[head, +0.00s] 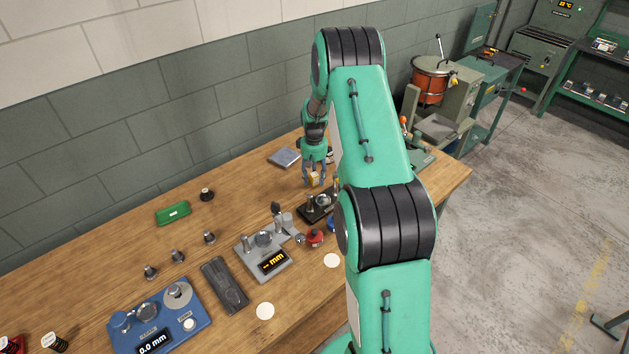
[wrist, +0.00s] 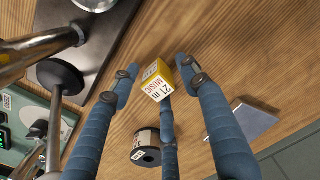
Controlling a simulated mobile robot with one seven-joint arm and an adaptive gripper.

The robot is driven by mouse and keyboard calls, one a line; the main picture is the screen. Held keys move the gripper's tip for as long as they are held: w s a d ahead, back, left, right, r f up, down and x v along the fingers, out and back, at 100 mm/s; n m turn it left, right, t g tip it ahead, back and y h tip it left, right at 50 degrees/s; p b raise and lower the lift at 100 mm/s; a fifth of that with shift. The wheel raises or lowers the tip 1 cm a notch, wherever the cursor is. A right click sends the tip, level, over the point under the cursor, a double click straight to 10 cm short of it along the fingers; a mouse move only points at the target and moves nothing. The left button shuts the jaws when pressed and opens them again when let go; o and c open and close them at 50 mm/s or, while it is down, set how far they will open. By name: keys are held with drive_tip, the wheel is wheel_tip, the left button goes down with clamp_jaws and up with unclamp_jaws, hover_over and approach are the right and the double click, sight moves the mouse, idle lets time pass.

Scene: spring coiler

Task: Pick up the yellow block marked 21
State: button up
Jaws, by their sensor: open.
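The yellow block marked 21 (wrist: 158,77) stands on the wooden table in the wrist view, with a white label reading 21 on the side facing the camera. It also shows in the head view (head: 313,179), small and partly covered by the fingers. My gripper (wrist: 155,75) is open, with its blue fingers on either side of the block and a third finger below it in the picture. In the head view my gripper (head: 314,178) is low over the table at the block. I cannot tell whether any finger touches it.
A dark spool (wrist: 146,147) stands close to the fingers. A grey-blue flat box (head: 285,157) lies behind the gripper. A black-based device (head: 317,207) stands just in front of the block. A grey gauge (head: 264,258) is further left.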

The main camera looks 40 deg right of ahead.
sight(314, 174)
drive_tip(key=shift+c, duration=0.3)
drive_tip(key=c, duration=1)
wheel_tip(314, 174, up, 10)
drive_tip(key=shift+f+p, duration=0.1)
drive_tip(key=shift+p, duration=0.45)
clamp_jaws()
